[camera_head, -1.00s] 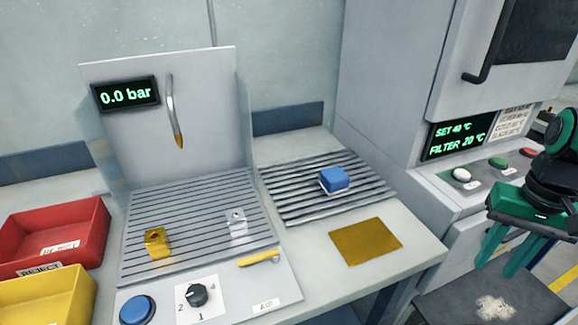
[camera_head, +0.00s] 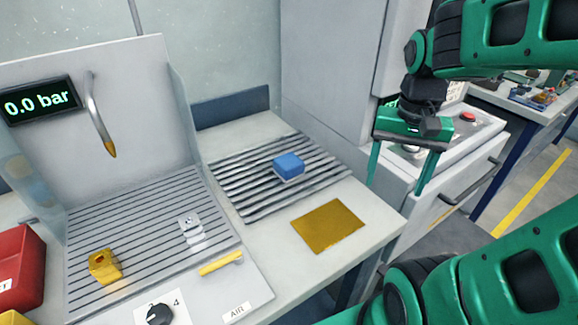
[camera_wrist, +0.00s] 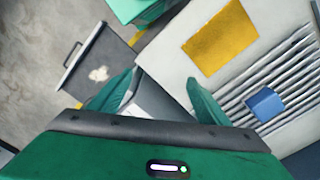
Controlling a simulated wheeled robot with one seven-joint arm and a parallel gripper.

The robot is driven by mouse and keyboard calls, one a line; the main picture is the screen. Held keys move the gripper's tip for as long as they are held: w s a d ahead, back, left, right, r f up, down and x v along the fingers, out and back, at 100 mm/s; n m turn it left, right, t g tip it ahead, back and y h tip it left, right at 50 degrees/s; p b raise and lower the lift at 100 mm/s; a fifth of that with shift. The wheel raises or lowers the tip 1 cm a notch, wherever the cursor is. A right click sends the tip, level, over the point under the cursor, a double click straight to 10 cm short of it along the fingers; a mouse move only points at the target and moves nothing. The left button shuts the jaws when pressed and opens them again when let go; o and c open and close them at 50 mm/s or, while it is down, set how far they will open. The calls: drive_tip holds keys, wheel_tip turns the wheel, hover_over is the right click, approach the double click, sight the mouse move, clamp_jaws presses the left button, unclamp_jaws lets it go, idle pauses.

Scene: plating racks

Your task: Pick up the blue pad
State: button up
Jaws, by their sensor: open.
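The blue pad (camera_head: 288,163) is a small blue block with a pale underside. It rests on the ridged grey rack (camera_head: 240,202) on the right part of the bench. It also shows at the right of the wrist view (camera_wrist: 264,104). My gripper (camera_head: 396,188) is open and empty, its two green fingers pointing down. In the head view it is to the right of the pad, near the bench's right edge, and apart from it. The open fingers (camera_wrist: 160,92) also show in the wrist view.
A flat golden-brown mat (camera_head: 329,226) lies in front of the rack. At left are a ridged tray (camera_head: 140,235) with a yellow block (camera_head: 104,266) and a clear block (camera_head: 191,227), a yellow lever (camera_head: 221,263) and a bent nozzle (camera_head: 100,120). A grey cabinet (camera_head: 325,75) stands behind.

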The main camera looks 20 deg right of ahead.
drive_tip(key=w+a+r+m, duration=0.1)
drive_tip(key=w+a+m, duration=0.15)
drive_tip(key=w, duration=0.35)
drive_tip(key=w+a+r+m, duration=0.1)
drive_tip(key=w+a+r, duration=0.15)
drive_tip(key=w, duration=0.35)
drive_tip(key=m+y, duration=0.2)
drive_tip(key=m, duration=0.1)
approach(289, 160)
drive_tip(key=shift+w+d, duration=0.2)
drive_tip(key=shift+w, duration=0.15)
drive_tip(key=shift+w+a+f+m, duration=0.15)
drive_tip(key=shift+a+f+m, duration=0.05)
drive_tip(key=shift+a+m, duration=0.05)
drive_tip(key=f, duration=0.4)
drive_tip(key=shift+a+f, duration=0.4)
drive_tip(key=f, duration=0.3)
drive_tip(key=s+f, duration=0.1)
drive_tip(key=shift+s+a+f, duration=0.1)
drive_tip(key=shift+a+f, duration=0.1)
drive_tip(key=shift+a, duration=0.15)
drive_tip(key=shift+f, duration=0.5)
drive_tip(key=c, duration=1.2)
